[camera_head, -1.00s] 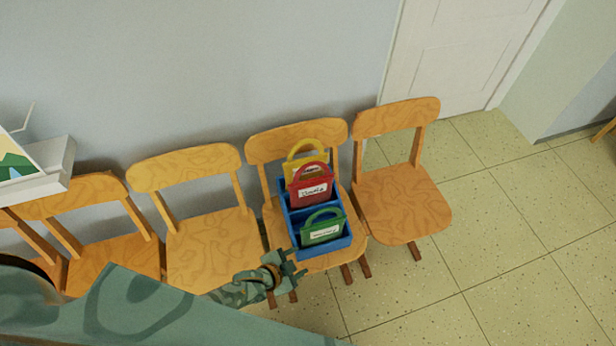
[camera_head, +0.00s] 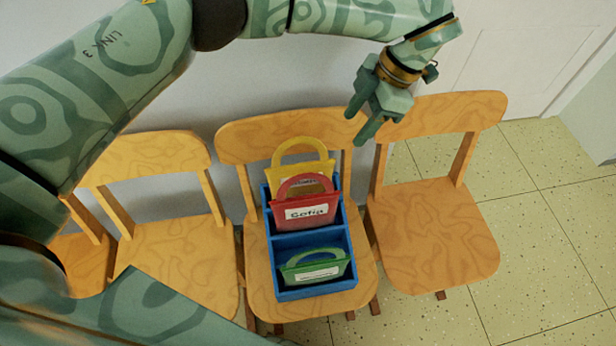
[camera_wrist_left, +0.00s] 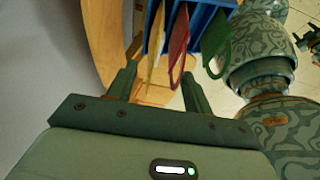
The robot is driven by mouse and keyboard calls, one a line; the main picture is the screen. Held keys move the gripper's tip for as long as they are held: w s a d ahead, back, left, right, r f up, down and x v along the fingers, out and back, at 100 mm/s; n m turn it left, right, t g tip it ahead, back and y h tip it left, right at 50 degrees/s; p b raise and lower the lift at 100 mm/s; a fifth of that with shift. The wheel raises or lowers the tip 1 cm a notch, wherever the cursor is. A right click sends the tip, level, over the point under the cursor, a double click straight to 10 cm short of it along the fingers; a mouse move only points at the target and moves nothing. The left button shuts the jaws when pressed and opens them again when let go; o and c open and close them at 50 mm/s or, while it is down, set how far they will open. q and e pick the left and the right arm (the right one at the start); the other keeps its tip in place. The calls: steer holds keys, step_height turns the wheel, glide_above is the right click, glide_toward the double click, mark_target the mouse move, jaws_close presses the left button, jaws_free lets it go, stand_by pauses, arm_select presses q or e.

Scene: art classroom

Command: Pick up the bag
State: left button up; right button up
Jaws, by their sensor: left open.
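Three bags stand in a blue divided box (camera_head: 296,294) on a wooden chair. My left gripper (camera_head: 358,126) is open and empty, above and right of the box, near the chair backs. In the left wrist view, the yellow bag (camera_wrist_left: 158,46), red bag (camera_wrist_left: 178,45) and green bag (camera_wrist_left: 216,48) appear beyond the open fingers.
The box's chair (camera_head: 262,302) stands in a row, with an empty chair (camera_head: 435,230) to the right and another empty chair (camera_head: 183,255) to the left. A wall is behind them. Open tiled floor (camera_head: 545,230) lies to the right.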

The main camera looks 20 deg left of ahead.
arm_select(q)
steer(key=b, duration=0.1)
glide_toward(329, 161)
steer(key=s, duration=0.1)
steer(key=b+x, duration=0.1)
steer(key=x, duration=0.5)
steer(key=shift+w, duration=0.15)
steer(key=shift+a+f+b, duration=0.2)
steer(key=shift+f+b, duration=0.25)
steer(key=shift+f, duration=0.05)
steer(key=b+x, duration=0.1)
steer(key=x, duration=0.1)
steer(key=w+b+x, duration=0.1)
steer(key=x, duration=0.1)
steer(key=shift+s+f, duration=0.15)
steer(key=shift+f, duration=0.1)
steer(key=shift+a+f+b, duration=0.1)
steer(key=shift+f+b, duration=0.2)
steer(key=shift+b, duration=0.05)
steer(key=shift+s+r, duration=0.1)
steer(key=shift+s, duration=0.05)
arm_select(e)
steer(key=shift+n+h, duration=0.3)
steer(key=shift+n, duration=0.4)
steer(key=d+f, duration=0.1)
steer(key=w+d+f, duration=0.1)
steer(key=d+f, duration=0.1)
steer(key=shift+w+f, duration=0.25)
steer(key=shift+w, duration=0.05)
